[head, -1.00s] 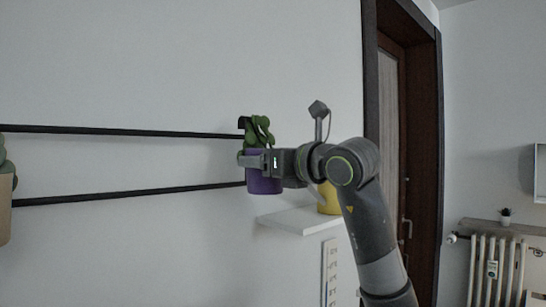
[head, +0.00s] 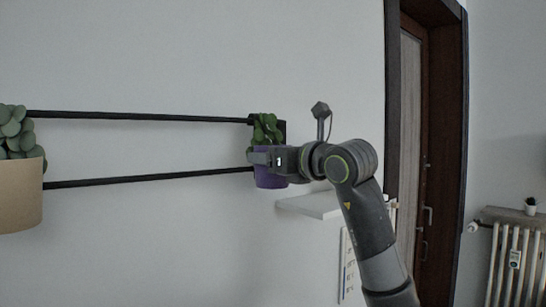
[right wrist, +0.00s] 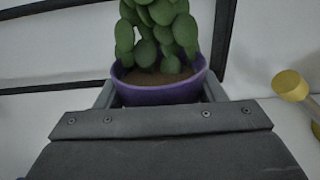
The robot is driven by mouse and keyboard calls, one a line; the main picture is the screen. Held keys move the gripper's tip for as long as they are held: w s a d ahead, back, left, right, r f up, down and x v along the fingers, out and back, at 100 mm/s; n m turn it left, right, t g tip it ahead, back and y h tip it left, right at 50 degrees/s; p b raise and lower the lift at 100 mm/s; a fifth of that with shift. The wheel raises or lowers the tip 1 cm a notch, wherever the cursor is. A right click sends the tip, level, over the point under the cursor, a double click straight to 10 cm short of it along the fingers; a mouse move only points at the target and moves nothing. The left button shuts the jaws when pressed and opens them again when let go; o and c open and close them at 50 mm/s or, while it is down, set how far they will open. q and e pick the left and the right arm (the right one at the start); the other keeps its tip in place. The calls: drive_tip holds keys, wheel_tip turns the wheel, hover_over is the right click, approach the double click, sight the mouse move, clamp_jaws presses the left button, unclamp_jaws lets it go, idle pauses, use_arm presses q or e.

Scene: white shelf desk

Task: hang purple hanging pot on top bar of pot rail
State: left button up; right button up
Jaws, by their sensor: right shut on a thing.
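The purple hanging pot (head: 270,179) holds a green leafy plant and is upright near the right end of the rail in the head view. My right gripper (head: 262,158) is shut on it. In the right wrist view the purple pot (right wrist: 160,94) sits between the two fingers (right wrist: 160,92). The pot rail has a top bar (head: 140,116) and a lower bar (head: 150,179), both black. A dark piece shows behind the plant at the bar's right end; I cannot tell whether the pot's hook touches the bar. My left gripper is not in view.
A tan pot (head: 20,196) with a round-leafed plant is at the rail's left. A white shelf (head: 315,205) is below and right of my gripper. A yellow object (right wrist: 290,86) shows in the right wrist view. The rail's middle is free.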

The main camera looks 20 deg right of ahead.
idle(0.3)
drive_tip(key=o, duration=1.3)
drive_tip(key=shift+o, duration=0.2)
drive_tip(key=shift+s+f, duration=0.1)
drive_tip(key=shift+s+d, duration=0.1)
drive_tip(key=shift+s, duration=0.1)
drive_tip(key=b+v, duration=0.7)
drive_tip(key=v, duration=1)
drive_tip(key=shift+b, duration=0.4)
